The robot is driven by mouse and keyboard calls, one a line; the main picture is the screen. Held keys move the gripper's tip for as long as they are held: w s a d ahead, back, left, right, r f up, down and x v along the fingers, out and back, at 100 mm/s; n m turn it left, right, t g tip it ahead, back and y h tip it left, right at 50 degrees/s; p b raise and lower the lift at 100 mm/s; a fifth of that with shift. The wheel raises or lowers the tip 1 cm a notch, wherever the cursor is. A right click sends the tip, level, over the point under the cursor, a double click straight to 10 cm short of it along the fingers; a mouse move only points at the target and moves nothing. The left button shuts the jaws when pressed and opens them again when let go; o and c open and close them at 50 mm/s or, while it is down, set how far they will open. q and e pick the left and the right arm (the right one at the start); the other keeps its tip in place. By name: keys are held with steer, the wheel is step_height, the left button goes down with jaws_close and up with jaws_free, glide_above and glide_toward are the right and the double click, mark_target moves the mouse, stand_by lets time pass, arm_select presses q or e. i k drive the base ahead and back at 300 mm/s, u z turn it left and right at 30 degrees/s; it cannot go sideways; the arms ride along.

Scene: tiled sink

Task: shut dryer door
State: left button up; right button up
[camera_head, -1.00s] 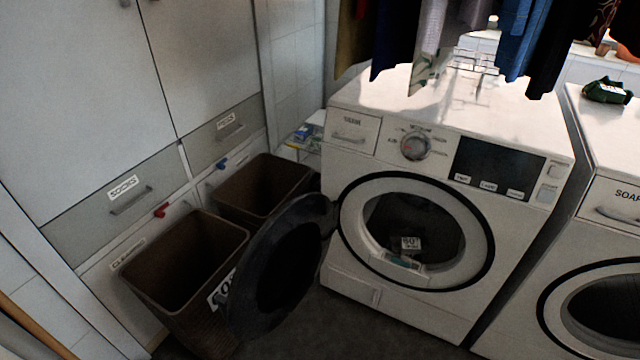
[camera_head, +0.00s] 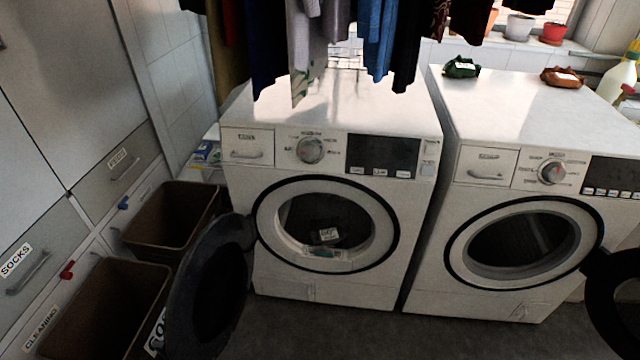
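Two white front-loading machines stand side by side. The left machine (camera_head: 400,245) has its round dark door (camera_head: 208,290) swung wide open to the left, and a small label shows inside its drum opening. The right machine (camera_head: 470,300) also has its dark door (camera_head: 615,295) swung open to the right, cut off by the picture's right edge. The frames do not clearly show which machine is the dryer. Neither of my grippers is in view.
Two brown bins, a rear one (camera_head: 165,222) and a front one (camera_head: 95,310), stand left of the left machine's open door. Drawers marked socks and pegs line the left wall. Clothes (camera_head: 340,40) hang above the left machine. Dark floor (camera_head: 350,325) in front is clear.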

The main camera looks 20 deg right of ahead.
mark_target(203, 313)
steer(key=k, duration=0.5)
steer(key=z, duration=1.35)
steer(key=i, duration=1.1)
steer(key=u, duration=0.9)
